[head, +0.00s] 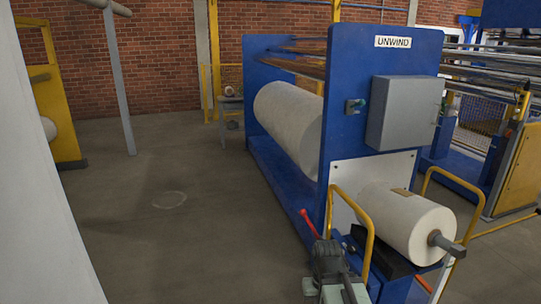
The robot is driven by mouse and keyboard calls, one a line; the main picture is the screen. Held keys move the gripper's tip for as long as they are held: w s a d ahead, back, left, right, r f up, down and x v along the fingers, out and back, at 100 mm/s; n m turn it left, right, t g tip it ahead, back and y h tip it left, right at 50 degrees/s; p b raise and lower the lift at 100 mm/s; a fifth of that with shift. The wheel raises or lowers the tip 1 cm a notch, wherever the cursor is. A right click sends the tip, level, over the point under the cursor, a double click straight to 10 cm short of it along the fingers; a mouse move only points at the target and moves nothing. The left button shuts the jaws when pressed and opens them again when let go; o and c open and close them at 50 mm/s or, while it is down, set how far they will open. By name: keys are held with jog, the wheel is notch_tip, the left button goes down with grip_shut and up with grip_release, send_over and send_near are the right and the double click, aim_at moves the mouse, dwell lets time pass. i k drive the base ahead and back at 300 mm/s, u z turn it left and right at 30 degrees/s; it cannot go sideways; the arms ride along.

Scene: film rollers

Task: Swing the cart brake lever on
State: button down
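The cart (398,288) stands at the lower right, at the near end of the blue unwind stand, with yellow handle rails and a large white roll (400,222) on it. A red lever (309,221) leans up and to the left beside the cart's left rail; I take it for the brake lever. Its lower end is hidden. What looks like my gripper (328,262), dark grey on a pale green-grey arm part, is just below the lever, at the bottom edge. Its fingers cannot be made out, nor whether it touches the lever.
The blue unwind stand (375,65) with a grey box (404,112) and another white roll (288,118) rises behind the cart. An orange-red bar (424,284) shows low on the cart's right. The floor at left is clear. A yellow frame (53,100) stands far left.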

aim_at(303, 212)
jog(key=z, duration=0.05)
jog(key=i, duration=1.9)
jog(key=u, duration=2.2)
